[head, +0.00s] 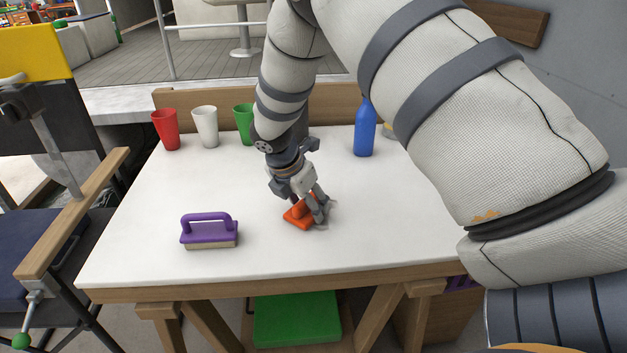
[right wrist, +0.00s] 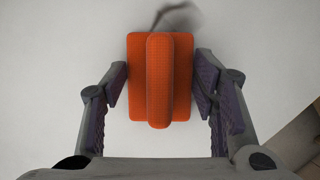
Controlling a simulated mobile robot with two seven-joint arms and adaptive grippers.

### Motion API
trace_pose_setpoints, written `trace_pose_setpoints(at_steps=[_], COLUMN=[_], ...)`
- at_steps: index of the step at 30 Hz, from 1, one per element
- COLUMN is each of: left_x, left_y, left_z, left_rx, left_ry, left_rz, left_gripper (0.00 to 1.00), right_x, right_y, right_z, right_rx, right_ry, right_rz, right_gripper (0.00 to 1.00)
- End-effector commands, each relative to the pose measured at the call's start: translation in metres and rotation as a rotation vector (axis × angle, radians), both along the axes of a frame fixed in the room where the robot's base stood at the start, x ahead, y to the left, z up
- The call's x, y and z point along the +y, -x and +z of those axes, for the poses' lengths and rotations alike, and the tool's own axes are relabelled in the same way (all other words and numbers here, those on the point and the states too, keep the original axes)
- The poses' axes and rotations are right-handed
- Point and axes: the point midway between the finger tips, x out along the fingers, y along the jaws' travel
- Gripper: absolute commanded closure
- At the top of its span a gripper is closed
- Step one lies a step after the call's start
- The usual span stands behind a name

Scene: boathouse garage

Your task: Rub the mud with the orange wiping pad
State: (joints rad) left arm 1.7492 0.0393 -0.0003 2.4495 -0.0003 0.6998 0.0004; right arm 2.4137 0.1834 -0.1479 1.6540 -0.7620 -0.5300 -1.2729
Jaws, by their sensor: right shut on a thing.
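The orange wiping pad (head: 295,218) lies flat on the white table top, near its middle. My right gripper (head: 312,208) reaches down over the pad and is shut on it. In the right wrist view the pad's block and raised handle (right wrist: 160,80) sit between the two fingers (right wrist: 160,88), one at each side. The mud shows as a faint grey smear (right wrist: 212,15) with a dark streak, just beyond the pad's far edge. The pad hides whatever lies beneath it. My left gripper is not in view.
A purple-handled brush (head: 209,232) stands left of the pad on the table (head: 140,250). Red (head: 166,130), white (head: 205,127) and green (head: 243,122) cups stand along the back left. A blue bottle (head: 365,130) stands at the back right. The front of the table is clear.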

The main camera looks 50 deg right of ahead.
Motion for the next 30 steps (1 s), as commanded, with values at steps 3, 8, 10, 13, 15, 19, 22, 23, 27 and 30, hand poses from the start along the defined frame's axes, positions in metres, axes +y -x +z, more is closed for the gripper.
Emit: trace_pose_setpoints(at_steps=[3,8,10,13,15,19,22,23,27,30], left_x=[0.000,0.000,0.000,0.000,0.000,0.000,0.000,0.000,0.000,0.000], left_y=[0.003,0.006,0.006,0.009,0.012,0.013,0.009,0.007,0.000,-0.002], left_z=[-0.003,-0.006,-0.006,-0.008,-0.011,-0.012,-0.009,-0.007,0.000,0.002], left_rx=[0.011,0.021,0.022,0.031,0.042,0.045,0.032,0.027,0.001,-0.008], left_ry=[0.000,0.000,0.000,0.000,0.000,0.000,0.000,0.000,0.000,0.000], left_rz=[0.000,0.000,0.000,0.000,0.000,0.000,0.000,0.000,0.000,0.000], left_gripper=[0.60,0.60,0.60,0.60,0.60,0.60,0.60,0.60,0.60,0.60], right_x=[0.010,0.022,0.023,0.020,0.016,0.011,0.007,0.004,-0.008,-0.014], right_y=[-0.008,-0.019,-0.020,-0.024,-0.028,-0.032,-0.028,-0.027,-0.015,-0.010], right_z=[-0.002,-0.001,0.000,-0.002,-0.003,-0.001,0.001,0.002,0.002,-0.001], right_rx=[0.002,0.001,0.002,0.002,0.002,0.002,-0.002,-0.002,-0.002,-0.001], right_ry=[-0.002,-0.001,-0.001,-0.002,-0.002,-0.002,-0.001,-0.001,-0.001,-0.001], right_rz=[0.004,0.003,0.001,-0.001,0.000,0.000,0.000,0.000,-0.001,-0.002], right_gripper=[0.69,0.69,0.69,0.69,0.69,0.69,0.69,0.69,0.69,0.69])
